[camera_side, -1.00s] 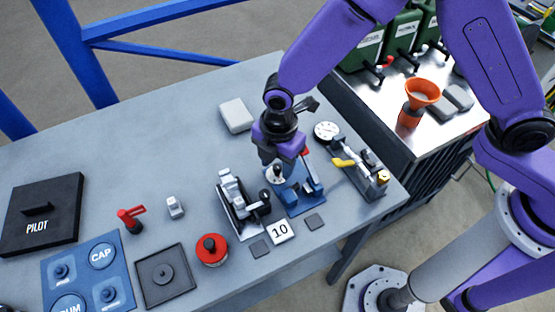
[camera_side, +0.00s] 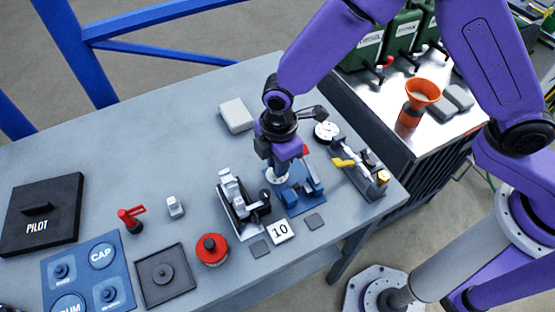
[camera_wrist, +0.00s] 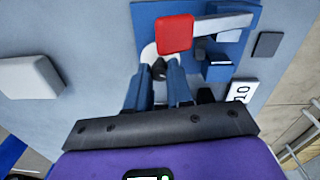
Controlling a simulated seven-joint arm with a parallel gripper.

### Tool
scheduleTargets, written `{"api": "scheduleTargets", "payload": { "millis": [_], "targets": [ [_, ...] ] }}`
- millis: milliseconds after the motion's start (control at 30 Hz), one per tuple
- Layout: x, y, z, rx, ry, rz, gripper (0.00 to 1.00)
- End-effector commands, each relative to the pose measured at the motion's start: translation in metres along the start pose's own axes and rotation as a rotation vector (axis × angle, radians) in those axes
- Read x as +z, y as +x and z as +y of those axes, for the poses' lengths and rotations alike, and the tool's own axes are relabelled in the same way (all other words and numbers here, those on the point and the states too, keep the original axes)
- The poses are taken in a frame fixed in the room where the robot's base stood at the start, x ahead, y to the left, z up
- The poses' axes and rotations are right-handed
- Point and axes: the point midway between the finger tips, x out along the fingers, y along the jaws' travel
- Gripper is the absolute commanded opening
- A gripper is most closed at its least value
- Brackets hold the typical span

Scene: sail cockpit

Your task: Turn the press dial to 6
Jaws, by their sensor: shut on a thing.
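The press is a blue fixture (camera_side: 312,196) with a red-tipped lever; its red end (camera_wrist: 175,34) and blue base (camera_wrist: 146,20) show in the wrist view. The press dial is a white disc (camera_side: 277,179) with a dark knob (camera_wrist: 159,70) at its centre. My gripper (camera_side: 278,169) points down over the dial. In the wrist view my gripper (camera_wrist: 160,72) has its two blue fingers shut on the knob. The red end hides part of the dial, and I cannot read its marks or setting.
A black-and-silver clamp device (camera_side: 238,206) stands close left of the press. A gauge fixture with a yellow lever (camera_side: 343,162) stands to the right. A card reading 10 (camera_side: 280,232) lies in front. A pale box (camera_side: 236,116) sits behind; the table's left middle is mostly clear.

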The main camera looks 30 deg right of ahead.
Motion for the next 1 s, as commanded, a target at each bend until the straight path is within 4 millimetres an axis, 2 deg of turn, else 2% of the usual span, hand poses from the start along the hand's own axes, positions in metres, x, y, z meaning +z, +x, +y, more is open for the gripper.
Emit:
{"api": "scheduleTargets", "payload": {
  "millis": [200,500,1000],
  "targets": [
    [0.0001,-0.0001,0.0002,0.000,0.173,-0.005,0.00],
    [0.0002,-0.0001,0.0002,0.000,0.340,-0.009,0.00],
    [0.0002,0.0000,0.0001,0.000,0.409,-0.011,0.00]
  ]
}}
